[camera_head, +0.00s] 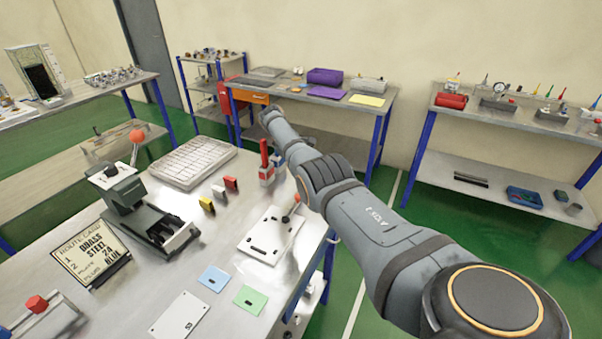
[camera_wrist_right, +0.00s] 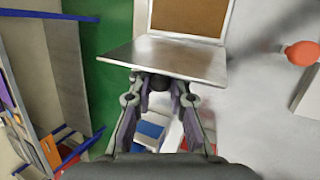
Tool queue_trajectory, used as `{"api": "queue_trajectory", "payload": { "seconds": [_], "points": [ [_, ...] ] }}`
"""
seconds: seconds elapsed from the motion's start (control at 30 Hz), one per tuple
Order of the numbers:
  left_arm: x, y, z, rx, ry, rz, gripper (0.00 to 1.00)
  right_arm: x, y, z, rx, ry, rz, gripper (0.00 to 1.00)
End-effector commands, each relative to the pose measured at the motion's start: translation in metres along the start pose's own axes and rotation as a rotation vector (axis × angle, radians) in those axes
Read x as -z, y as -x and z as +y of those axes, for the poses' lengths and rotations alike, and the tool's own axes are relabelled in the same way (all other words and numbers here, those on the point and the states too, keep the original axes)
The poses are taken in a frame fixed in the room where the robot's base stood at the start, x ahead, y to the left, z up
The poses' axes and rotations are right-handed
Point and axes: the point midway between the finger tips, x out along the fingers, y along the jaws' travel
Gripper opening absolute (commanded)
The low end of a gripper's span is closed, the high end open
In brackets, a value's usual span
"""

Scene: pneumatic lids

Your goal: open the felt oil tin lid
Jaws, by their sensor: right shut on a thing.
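In the right wrist view, the felt oil tin shows as a pale metal frame around a brown inside (camera_wrist_right: 190,14). A flat silver plate, which looks like its lid (camera_wrist_right: 170,58), is tilted away from the frame, so the brown inside is exposed. My right gripper (camera_wrist_right: 153,83) is shut on the lid's near edge. How far the lid has swung is hard to judge. In the head view my right arm crosses from the lower right, and I cannot make out its gripper or the tin. My left gripper is in neither view.
Blue-and-white and red blocks (camera_wrist_right: 150,132) lie below my right fingers. An orange ball knob (camera_wrist_right: 302,53) stands to the right. The bench also holds a grey tray (camera_head: 193,162), a dark press (camera_head: 135,205), a route card (camera_head: 90,247) and several plates.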

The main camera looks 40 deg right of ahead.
Motion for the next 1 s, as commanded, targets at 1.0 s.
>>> {"api": "queue_trajectory", "payload": {
  "seconds": [1.0],
  "points": [
    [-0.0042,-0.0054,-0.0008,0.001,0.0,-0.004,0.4,0.0014,0.0053,0.0015,-0.005,0.004,-0.002,0.38]
  ]
}}
